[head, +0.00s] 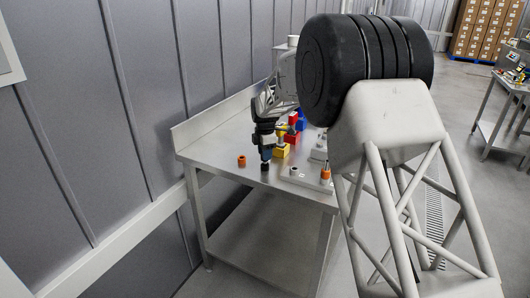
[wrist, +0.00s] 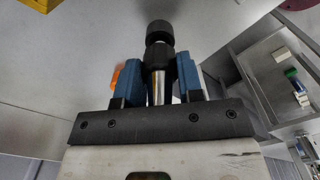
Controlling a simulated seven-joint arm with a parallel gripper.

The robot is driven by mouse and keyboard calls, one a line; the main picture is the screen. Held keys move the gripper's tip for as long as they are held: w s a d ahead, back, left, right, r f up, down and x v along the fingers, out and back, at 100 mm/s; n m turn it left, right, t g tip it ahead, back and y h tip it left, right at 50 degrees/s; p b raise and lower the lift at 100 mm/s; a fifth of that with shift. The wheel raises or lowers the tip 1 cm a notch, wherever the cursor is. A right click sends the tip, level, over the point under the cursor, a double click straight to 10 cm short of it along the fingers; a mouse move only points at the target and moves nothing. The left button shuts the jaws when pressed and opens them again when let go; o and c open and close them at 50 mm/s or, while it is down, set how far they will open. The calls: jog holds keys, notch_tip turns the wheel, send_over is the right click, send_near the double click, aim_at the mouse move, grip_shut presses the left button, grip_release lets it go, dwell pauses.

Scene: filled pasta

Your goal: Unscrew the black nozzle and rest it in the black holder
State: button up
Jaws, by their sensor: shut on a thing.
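My gripper (head: 266,153) points down near the front left part of the steel table. In the wrist view its blue fingers (wrist: 159,80) are closed around the nozzle (wrist: 157,57), which has a black flared part and a bright metal section. The black holder (wrist: 160,31), a short round cup, shows just beyond the nozzle's end. In the head view the holder (head: 265,167) stands on the table right under the fingertips. The nozzle lines up with the holder; I cannot tell whether it is touching or inside it. The nozzle is not clear in the head view.
An orange holder (head: 241,161) stands left of the black one. The table's front edge is close.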

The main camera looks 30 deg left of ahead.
jog(key=shift+f, duration=1.25)
dwell(0.8)
jog(key=shift+f, duration=0.1)
jog(key=shift+c, duration=0.4)
jog(key=o, duration=1.4)
jog(key=shift+r, duration=0.2)
jog(key=shift+r, duration=0.2)
jog(key=shift+r, duration=3.3)
jog(key=shift+r, duration=0.2)
jog(key=shift+r, duration=3.75)
